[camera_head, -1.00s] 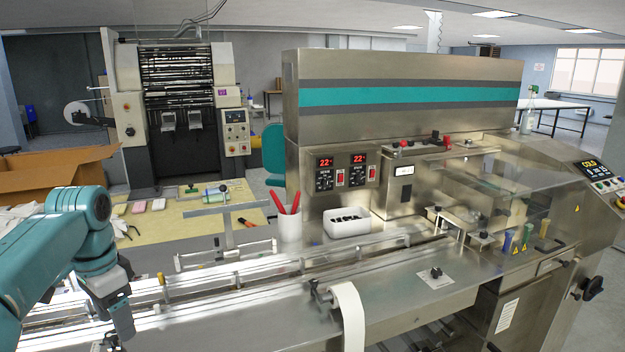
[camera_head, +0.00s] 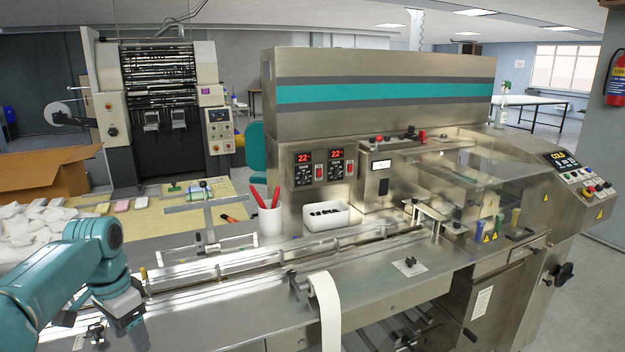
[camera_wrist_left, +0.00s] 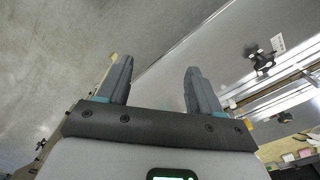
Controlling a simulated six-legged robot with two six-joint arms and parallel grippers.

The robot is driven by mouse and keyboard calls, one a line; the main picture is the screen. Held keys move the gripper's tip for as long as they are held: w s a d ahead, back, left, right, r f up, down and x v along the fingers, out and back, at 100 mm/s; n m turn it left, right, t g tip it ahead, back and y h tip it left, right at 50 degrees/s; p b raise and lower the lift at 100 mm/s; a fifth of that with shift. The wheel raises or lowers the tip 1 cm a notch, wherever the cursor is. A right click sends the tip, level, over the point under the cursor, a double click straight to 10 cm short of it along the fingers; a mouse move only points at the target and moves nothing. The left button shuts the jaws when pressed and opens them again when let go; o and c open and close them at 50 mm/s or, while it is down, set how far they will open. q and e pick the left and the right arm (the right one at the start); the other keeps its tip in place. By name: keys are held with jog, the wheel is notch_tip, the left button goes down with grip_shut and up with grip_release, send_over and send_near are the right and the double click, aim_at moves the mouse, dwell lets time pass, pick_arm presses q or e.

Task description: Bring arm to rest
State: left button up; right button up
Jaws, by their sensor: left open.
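My left arm comes in at the lower left of the head view, teal with a dark wrist (camera_head: 122,305). It is over the near left end of the machine's infeed bed. Its fingers are hard to make out there. In the left wrist view my left gripper (camera_wrist_left: 158,82) is open, its two grey fingers apart with nothing between them. Behind the fingers are grey floor and a metal machine edge. My right gripper is not in view.
The flow wrapper (camera_head: 380,95) fills the middle and right. A white film strip (camera_head: 326,312) hangs over its front edge. A white cup (camera_head: 270,222) with red-handled tools and a white bin (camera_head: 326,217) stand on it. A cardboard box (camera_head: 45,172) and white cloths (camera_head: 35,225) are at left.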

pick_arm(q)
jog(key=s+d+f+n+h, duration=0.1)
jog(key=d+f, duration=0.7)
jog(key=f, duration=0.5)
jog(key=s+d+f+n+h, duration=0.1)
jog(key=s+d+f+h, duration=0.1)
jog(key=d+f, duration=0.85)
jog(key=s+d+f+n, duration=0.2)
jog(key=s+d+f, duration=0.2)
jog(key=s, duration=0.6)
jog(key=s+d+f+n, duration=0.3)
jog(key=s+f, duration=0.5)
jog(key=s, duration=0.2)
jog(key=shift+s+d+f+h, duration=0.2)
jog(key=shift+d+f+h, duration=0.1)
jog(key=shift+d, duration=0.05)
